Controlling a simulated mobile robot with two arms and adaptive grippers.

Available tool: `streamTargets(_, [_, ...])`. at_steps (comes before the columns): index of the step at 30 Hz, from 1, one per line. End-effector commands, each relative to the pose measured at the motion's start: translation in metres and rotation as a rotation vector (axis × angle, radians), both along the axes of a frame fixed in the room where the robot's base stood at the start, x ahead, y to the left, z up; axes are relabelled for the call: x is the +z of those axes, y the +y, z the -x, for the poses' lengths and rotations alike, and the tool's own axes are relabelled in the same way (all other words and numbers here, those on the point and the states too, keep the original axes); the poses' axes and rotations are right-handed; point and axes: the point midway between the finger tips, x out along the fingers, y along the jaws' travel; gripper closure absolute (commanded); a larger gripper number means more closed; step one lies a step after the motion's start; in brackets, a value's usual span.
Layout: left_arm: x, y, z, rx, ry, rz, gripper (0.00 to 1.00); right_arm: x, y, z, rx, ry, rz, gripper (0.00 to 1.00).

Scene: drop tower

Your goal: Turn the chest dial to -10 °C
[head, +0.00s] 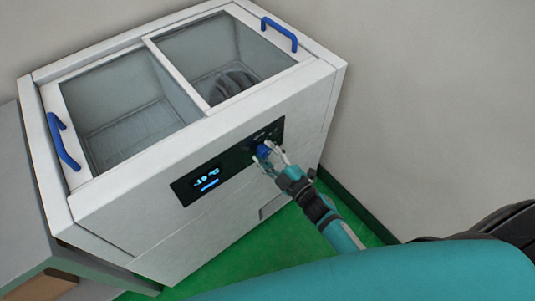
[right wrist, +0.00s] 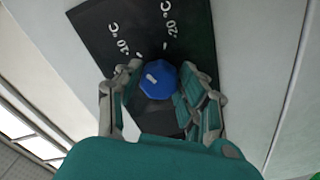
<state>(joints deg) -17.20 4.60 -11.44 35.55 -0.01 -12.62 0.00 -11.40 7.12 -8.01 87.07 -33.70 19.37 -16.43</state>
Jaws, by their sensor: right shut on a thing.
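The white chest (head: 215,150) stands against the wall, with a dark control panel (right wrist: 98,20) on its front. The blue dial (right wrist: 158,80) is on this panel and also shows in the head view (head: 263,150). My right gripper (right wrist: 155,88) is shut on the dial, one finger on each side of it. A short white mark shows on the dial face, toward its left side in the right wrist view. A "-10 °C" label (right wrist: 121,38) is up and left of the dial, and a "-20 °C" label (right wrist: 171,20) is above it. My left gripper is not in view.
A lit display (head: 207,181) is left of the dial on the chest front; its digits are too blurred to read. Two glass lids with blue handles (head: 280,34) (head: 63,141) cover the chest. Green floor (head: 290,230) lies in front, and a grey counter (head: 25,200) stands at left.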

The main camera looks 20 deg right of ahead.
Motion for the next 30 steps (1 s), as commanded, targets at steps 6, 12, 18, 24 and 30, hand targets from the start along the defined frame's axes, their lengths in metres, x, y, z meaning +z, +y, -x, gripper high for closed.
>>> streamTargets(6, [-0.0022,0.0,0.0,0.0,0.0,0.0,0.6,-0.0018,0.0004,0.0011,0.0,-0.022,0.072,0.93])
streamTargets(12, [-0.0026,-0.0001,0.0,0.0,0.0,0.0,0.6,-0.0018,0.0003,0.0011,0.0,-0.031,0.097,0.93])
streamTargets(18, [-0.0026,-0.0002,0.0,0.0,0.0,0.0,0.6,-0.0018,0.0004,0.0011,0.001,-0.032,0.1,0.93])
streamTargets(24, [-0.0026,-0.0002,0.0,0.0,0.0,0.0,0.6,-0.0019,0.0004,0.0011,0.001,-0.031,0.099,0.59])
streamTargets(30, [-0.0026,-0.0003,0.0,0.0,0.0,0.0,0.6,-0.0011,0.0002,0.0007,0.001,-0.033,0.099,0.38])
